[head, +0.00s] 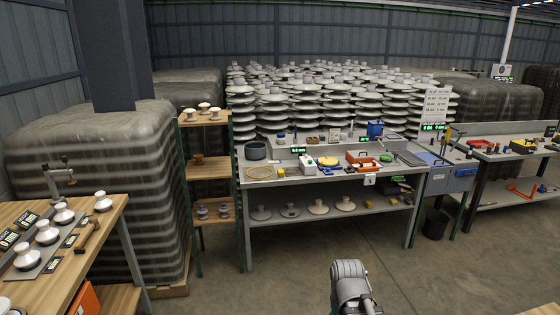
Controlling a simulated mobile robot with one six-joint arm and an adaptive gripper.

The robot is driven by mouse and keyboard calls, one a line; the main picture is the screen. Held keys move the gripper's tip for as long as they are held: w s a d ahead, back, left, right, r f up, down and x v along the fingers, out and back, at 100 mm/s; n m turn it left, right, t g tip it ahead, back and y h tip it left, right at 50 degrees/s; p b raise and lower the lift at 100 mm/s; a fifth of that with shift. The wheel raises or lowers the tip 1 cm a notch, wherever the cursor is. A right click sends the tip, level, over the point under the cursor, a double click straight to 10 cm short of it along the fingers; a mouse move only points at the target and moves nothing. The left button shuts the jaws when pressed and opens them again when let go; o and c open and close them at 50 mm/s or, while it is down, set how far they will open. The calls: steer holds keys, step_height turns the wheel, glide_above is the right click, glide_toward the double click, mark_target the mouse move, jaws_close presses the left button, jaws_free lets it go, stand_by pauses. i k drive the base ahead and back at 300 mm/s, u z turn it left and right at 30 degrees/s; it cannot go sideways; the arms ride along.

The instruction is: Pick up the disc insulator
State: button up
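Several disc insulators show in the head view, and I cannot tell which single one is meant. Large stacks of grey-white disc insulators (345,95) stand behind the middle workbench. Separate disc insulators lie in a row on that bench's lower shelf, among them a paler one (318,207). Smaller white insulators (47,233) stand on the wooden table at the left, and one more (102,200) stands near that table's far right corner. A few brownish-white ones (204,107) sit on top of the narrow rack. A grey link of my arm rises at the bottom centre; my gripper does not show.
A black bin (436,223) stands right of the bench. The concrete floor (280,275) in front is clear.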

mark_target(288, 211)
steer(key=z, duration=0.1)
steer(key=i, duration=3.25)
steer(key=z, duration=0.15)
